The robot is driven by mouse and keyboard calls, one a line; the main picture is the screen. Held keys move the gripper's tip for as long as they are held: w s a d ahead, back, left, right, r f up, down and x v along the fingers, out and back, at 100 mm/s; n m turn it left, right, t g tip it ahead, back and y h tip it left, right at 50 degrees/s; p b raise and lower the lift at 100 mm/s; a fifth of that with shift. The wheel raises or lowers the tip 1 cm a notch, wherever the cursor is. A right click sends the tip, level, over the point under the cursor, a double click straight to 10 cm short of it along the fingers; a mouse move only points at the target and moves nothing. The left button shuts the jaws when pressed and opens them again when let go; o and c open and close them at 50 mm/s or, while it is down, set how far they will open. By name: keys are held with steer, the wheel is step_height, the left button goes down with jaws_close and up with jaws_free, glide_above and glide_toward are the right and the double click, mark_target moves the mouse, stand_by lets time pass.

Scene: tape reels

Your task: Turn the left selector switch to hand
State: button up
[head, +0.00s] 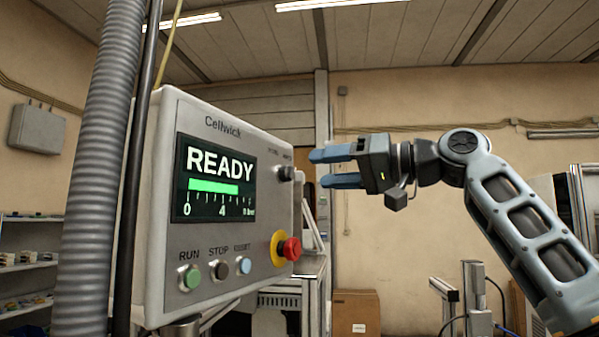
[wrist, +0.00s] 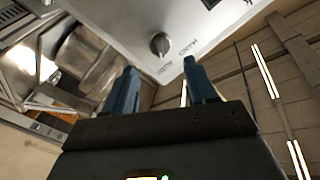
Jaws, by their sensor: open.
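A small black selector switch (head: 287,173) sits at the upper right of the light grey control panel (head: 215,290). It also shows in the wrist view as a dark round knob (wrist: 160,44) with two small labels beside it; one looks like HAND, the other like AUTO. I cannot tell clearly which label the knob points to. I make out only this one selector. My gripper (head: 316,168) is open and empty, with its blue fingers pointing left toward the switch. In the wrist view the knob appears beyond the gap between the fingers (wrist: 160,72), apart from them.
The panel carries a lit READY display (head: 215,178), RUN (head: 190,277), STOP (head: 221,268) and a third, pale blue button (head: 245,265). A red emergency stop (head: 291,249) on a yellow base juts out below the switch. A ribbed hose (head: 95,170) stands at left.

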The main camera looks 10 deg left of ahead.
mark_target(294, 172)
steer(key=shift+p+x, duration=0.75)
steer(key=shift+x, duration=2.4)
steer(key=shift+c, duration=0.4)
steer(key=c, duration=0.9)
